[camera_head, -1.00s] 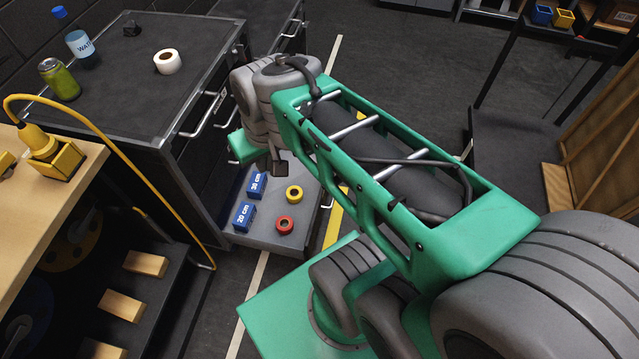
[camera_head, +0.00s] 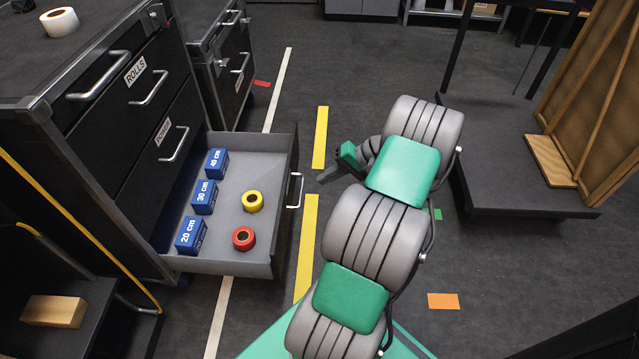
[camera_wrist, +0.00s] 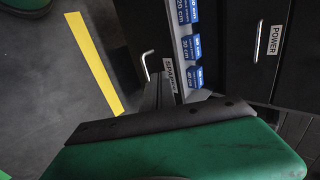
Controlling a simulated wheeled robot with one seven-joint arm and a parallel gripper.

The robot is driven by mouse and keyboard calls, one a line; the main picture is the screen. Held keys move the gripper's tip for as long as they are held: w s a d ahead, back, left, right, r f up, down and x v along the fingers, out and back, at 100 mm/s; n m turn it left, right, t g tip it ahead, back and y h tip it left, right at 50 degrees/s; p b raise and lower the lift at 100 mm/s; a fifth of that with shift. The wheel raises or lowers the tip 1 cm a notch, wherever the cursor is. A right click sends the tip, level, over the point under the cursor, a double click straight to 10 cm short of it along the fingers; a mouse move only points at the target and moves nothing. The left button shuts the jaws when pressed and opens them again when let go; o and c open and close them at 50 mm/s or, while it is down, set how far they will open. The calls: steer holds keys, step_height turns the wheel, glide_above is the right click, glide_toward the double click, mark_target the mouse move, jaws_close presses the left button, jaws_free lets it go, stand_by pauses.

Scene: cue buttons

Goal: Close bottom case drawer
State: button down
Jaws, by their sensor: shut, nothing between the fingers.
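The bottom case drawer (camera_head: 262,163) is pulled well out of the black case (camera_head: 92,130) in the head view. Its grey tray holds blue blocks marked 20 cm (camera_head: 191,236), 30 cm (camera_head: 204,197) and 40 cm (camera_head: 216,163), a yellow roll (camera_head: 253,201) and a red roll (camera_head: 243,238). The drawer's front handle (camera_head: 297,190) faces right. My gripper (camera_head: 323,178) is shut and empty, just right of that handle, with a small gap seen between them. The wrist view shows the handle (camera_wrist: 147,66) and blue blocks beyond my gripper's large green and black part.
The drawers above, labelled ROLLS and POWER (camera_head: 163,130), are shut. Yellow and white floor lines run beside the drawer. A dark low platform (camera_head: 520,170) with wooden panels stands at right. A bench with a wooden block (camera_head: 55,311) is at lower left.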

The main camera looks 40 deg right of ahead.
mark_target(286, 191)
steer(key=b+x, duration=0.1)
steer(key=x, duration=0.2)
steer(key=r+b+x, duration=0.1)
steer(key=x, duration=0.2)
steer(key=w+a+b+x, duration=0.1)
steer(key=x, duration=0.2)
steer(key=shift+w+a+b, duration=0.2)
steer(key=shift+b, duration=0.2)
steer(key=shift+w+a+r, duration=0.15)
steer(key=shift+w+a, duration=0.15)
steer(key=shift+w, duration=0.05)
steer(key=shift+w, duration=0.1)
